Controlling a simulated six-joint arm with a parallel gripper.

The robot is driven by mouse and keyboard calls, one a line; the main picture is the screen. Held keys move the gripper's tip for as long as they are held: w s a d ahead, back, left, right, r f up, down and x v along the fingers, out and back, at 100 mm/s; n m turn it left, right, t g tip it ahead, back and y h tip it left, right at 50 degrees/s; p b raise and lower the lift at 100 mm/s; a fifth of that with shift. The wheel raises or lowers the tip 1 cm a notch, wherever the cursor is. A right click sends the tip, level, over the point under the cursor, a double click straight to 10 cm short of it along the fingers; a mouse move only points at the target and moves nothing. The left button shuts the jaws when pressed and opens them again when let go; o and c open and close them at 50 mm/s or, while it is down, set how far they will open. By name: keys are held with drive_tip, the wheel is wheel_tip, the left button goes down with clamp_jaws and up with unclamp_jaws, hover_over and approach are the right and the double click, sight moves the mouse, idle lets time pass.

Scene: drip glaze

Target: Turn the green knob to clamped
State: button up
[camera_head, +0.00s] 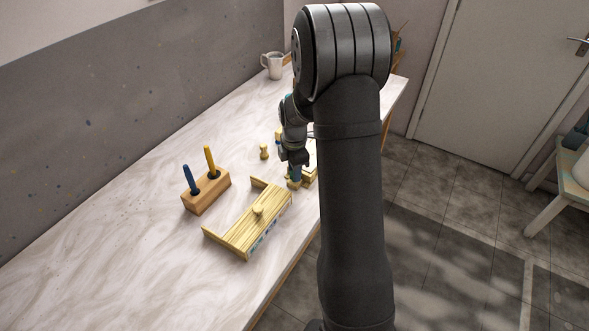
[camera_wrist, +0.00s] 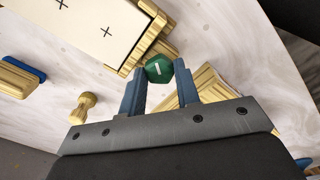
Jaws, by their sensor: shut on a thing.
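The green knob (camera_wrist: 159,69) shows in the wrist view as a faceted green top with a short white mark on it. My gripper (camera_wrist: 160,76) has its two blue fingers on either side of the knob and is shut on it. The knob sits at the edge of a wooden piece beside a pale board with black crosses (camera_wrist: 98,28). In the head view my gripper (camera_head: 295,178) is down at the far end of a wooden fixture, and the knob is hidden there. I cannot read any clamped marking.
A slatted wooden fixture (camera_head: 240,232) with a round wooden peg on top lies in front. A wooden block (camera_head: 207,194) holds a blue and a yellow tool upright. A small wooden peg (camera_head: 264,152) and a mug (camera_head: 273,66) stand farther back. The left counter is clear.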

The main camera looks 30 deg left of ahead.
drive_tip(key=m, duration=0.5)
drive_tip(key=shift+m, duration=0.3)
drive_tip(key=m, duration=0.4)
drive_tip(key=shift+m, duration=0.4)
drive_tip(key=o, duration=1)
drive_tip(key=shift+c, duration=0.2)
wheel_tip(320, 180, up, 18)
drive_tip(key=shift+f, duration=0.25)
wheel_tip(320, 180, down, 18)
drive_tip(key=shift+r, duration=0.25)
idle(0.5)
